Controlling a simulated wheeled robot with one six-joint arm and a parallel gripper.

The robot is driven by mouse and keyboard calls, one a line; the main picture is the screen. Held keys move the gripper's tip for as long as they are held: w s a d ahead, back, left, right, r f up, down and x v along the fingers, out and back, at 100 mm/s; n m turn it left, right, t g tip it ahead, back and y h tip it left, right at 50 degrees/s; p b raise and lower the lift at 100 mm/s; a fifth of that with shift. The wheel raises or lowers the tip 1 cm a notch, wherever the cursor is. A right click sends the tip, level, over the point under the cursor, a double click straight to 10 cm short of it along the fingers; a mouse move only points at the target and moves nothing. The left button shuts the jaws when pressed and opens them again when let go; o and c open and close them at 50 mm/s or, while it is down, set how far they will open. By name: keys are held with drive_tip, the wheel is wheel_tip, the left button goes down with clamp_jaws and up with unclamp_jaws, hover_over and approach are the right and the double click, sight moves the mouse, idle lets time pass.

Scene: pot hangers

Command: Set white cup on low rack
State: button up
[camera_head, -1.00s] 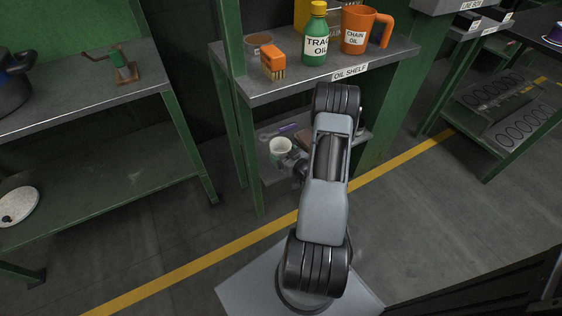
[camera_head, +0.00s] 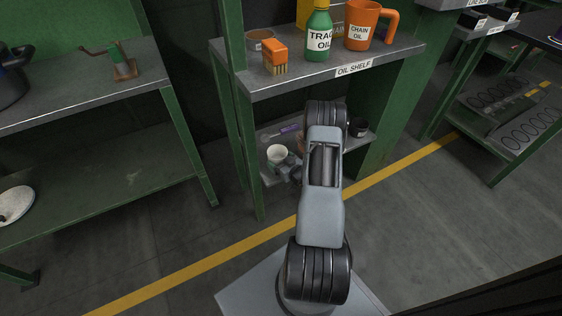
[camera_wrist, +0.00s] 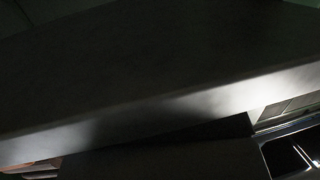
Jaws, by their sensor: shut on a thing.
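The white cup (camera_head: 277,153) is in the head view, over the lower shelf (camera_head: 268,178) of the rack marked OIL SHELF. Its open mouth faces up. My gripper (camera_head: 285,167) is at the cup's near right side and is shut on it. The fingertips are small and partly hidden by the cup and my arm. I cannot tell whether the cup's base touches the shelf. The dark wrist view shows a broad flat surface with a pale edge (camera_wrist: 220,100), and no cup can be made out there.
A purple item (camera_head: 290,129) and a dark container (camera_head: 359,128) are on the lower shelf. A green post stands to the left.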

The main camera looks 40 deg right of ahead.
drive_tip(key=shift+f, duration=0.15)
drive_tip(key=o, duration=1.1)
